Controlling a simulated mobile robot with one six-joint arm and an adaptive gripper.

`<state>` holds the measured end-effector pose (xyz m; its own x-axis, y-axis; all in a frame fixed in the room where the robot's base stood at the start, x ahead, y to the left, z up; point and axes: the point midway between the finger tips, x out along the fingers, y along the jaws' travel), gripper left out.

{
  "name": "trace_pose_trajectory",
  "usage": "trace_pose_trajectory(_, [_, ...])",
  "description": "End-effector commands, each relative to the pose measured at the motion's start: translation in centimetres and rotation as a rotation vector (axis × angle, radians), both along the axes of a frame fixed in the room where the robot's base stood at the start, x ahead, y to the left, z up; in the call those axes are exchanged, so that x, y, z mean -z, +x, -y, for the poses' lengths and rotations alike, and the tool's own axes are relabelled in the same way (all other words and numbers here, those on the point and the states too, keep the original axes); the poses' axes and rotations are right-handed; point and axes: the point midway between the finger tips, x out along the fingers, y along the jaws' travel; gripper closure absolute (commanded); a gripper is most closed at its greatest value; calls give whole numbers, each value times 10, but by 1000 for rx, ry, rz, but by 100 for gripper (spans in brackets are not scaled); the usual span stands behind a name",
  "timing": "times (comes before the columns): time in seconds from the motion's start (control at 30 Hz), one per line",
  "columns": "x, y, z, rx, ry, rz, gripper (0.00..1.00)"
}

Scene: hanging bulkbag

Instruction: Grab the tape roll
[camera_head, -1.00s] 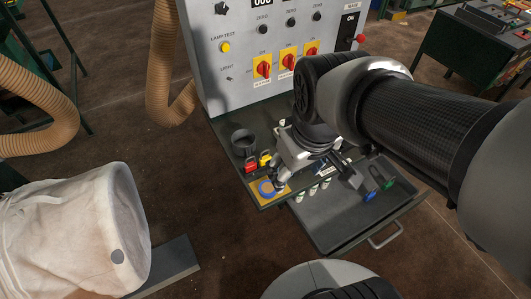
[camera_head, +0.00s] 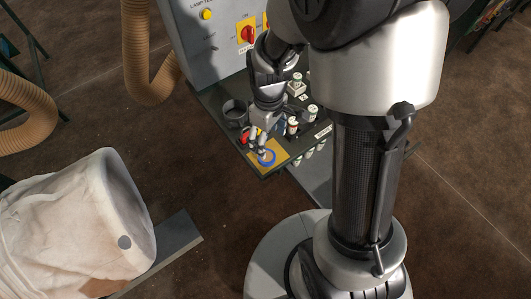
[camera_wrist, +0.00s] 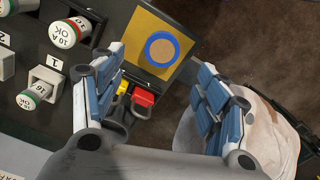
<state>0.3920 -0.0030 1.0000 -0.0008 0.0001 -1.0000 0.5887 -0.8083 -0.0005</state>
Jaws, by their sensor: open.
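The blue tape roll (camera_head: 266,158) lies flat on a yellow square (camera_head: 283,154) at the front corner of the dark shelf. In the wrist view the tape roll (camera_wrist: 161,49) is a blue ring around a tan centre, beyond the fingertips and between their lines. My gripper (camera_head: 257,142) is just above and behind the roll in the head view. In the wrist view my gripper (camera_wrist: 160,70) is open, with blue-padded fingers wide apart and nothing between them. It appears apart from the roll; the exact gap is hard to tell.
Red and yellow padlocks (camera_wrist: 143,99) sit close to the roll, beside a dark cup (camera_head: 235,111). Several fuses, one labelled OK (camera_wrist: 68,31), stand on the shelf. The control panel (camera_head: 210,45) rises behind. A white bulk bag (camera_head: 75,220) is at left.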

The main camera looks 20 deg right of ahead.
Motion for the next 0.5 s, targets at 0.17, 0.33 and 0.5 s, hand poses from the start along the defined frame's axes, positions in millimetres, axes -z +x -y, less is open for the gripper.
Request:
trace_pose_trajectory(0.17, [30,-1,0,1,0,-1,32])
trace_pose_trajectory(0.33, [37,-1,0,1,0,0,32])
trace_pose_trajectory(0.5, [53,-3,0,1,0,-1,32])
